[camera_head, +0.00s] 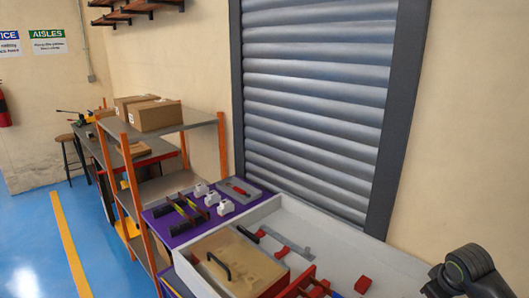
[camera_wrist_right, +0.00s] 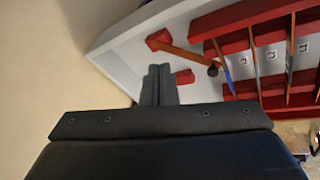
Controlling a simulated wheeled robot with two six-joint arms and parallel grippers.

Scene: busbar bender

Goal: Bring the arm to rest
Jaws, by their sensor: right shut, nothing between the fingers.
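A dark rounded link of my right arm (camera_head: 468,272) shows at the lower right corner of the head view, beside the white-walled bench. My right gripper (camera_wrist_right: 158,75) shows in the right wrist view, with its two dark fingers together and nothing between them. Its fingertips appear in front of the white tray wall near red blocks; I cannot tell how far away these are. The right gripper is outside the head view. My left arm and left gripper are in neither view.
The white-walled bench (camera_head: 400,262) holds a wooden box with a black handle (camera_head: 238,268) and red blocks (camera_head: 362,285). The wrist view shows a red rack (camera_wrist_right: 235,20) with several thin bars. A shelf (camera_head: 200,118) carries cartons. Blue floor is clear at left.

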